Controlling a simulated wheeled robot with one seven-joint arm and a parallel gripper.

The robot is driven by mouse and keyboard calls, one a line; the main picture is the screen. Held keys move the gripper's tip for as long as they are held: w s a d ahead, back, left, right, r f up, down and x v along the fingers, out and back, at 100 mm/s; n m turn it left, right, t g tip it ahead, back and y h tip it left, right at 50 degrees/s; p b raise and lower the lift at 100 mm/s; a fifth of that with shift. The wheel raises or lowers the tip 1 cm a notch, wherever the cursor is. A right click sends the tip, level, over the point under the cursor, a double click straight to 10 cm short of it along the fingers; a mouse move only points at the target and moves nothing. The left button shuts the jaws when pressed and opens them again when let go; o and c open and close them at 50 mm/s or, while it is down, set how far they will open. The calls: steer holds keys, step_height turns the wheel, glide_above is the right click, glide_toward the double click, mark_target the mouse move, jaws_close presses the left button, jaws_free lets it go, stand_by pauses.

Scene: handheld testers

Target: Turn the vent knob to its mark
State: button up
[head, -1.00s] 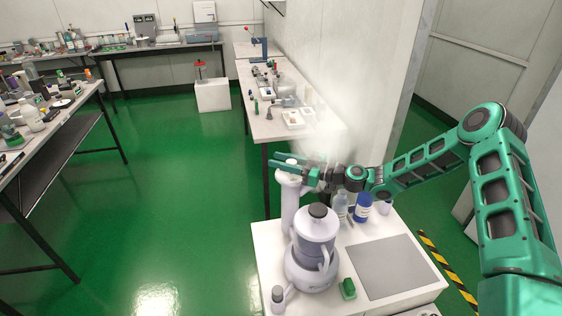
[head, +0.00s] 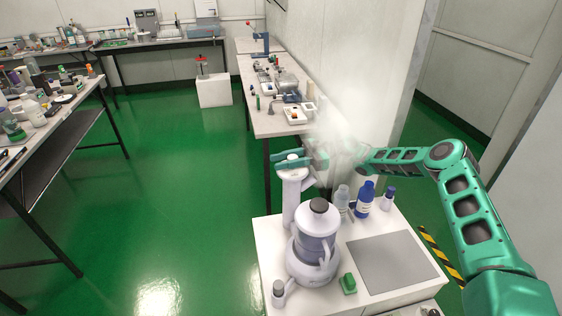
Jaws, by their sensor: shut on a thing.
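A white appliance (head: 318,245) with a dark round cap (head: 318,206) stands on the white cabinet. A pale upright column (head: 291,205) rises beside it at the back left. My gripper (head: 293,160) is at the top of this column, its green fingers on either side of a small pale knob (head: 292,156), and is shut on it. I take this for the vent knob. Its mark cannot be made out at this size. White haze covers my wrist and the area to the right of the fingers.
A blue bottle (head: 364,198), a clear bottle (head: 342,198) and a white bottle with a blue cap (head: 388,200) stand behind a grey mat (head: 387,265). A green block (head: 348,284) and a small capped bottle (head: 278,293) are at the front. A wall (head: 380,80) rises close behind my arm.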

steer(key=shift+s+d+n+g+h, duration=0.15)
steer(key=shift+s+n+g+h, duration=0.05)
steer(key=shift+n+g+h, duration=0.85)
steer(key=shift+s+d+n+g+h, duration=0.2)
steer(key=shift+n+g+h, duration=0.55)
steer(key=shift+g, duration=0.55)
steer(key=shift+s+d+n+g+h, duration=0.1)
steer(key=shift+s+n+g+h, duration=0.1)
steer(key=shift+n+g+h, duration=0.75)
steer(key=shift+s+r+n+g+h, duration=0.1)
steer(key=shift+n+g+h, duration=0.2)
steer(key=shift+g, duration=0.2)
steer(key=o, duration=1)
steer(key=shift+d, duration=0.1)
steer(key=r, duration=0.4)
steer(key=shift+w+r, duration=0.1)
steer(key=shift+w, duration=0.1)
steer(key=s+a+r, duration=0.2)
steer(key=s, duration=0.1)
steer(key=s+a+r, duration=0.2)
steer(key=s+a, duration=0.1)
steer(key=s+a+r, duration=0.2)
steer(key=s, duration=0.1)
steer(key=shift+a+r, duration=0.25)
steer(key=shift+a, duration=0.15)
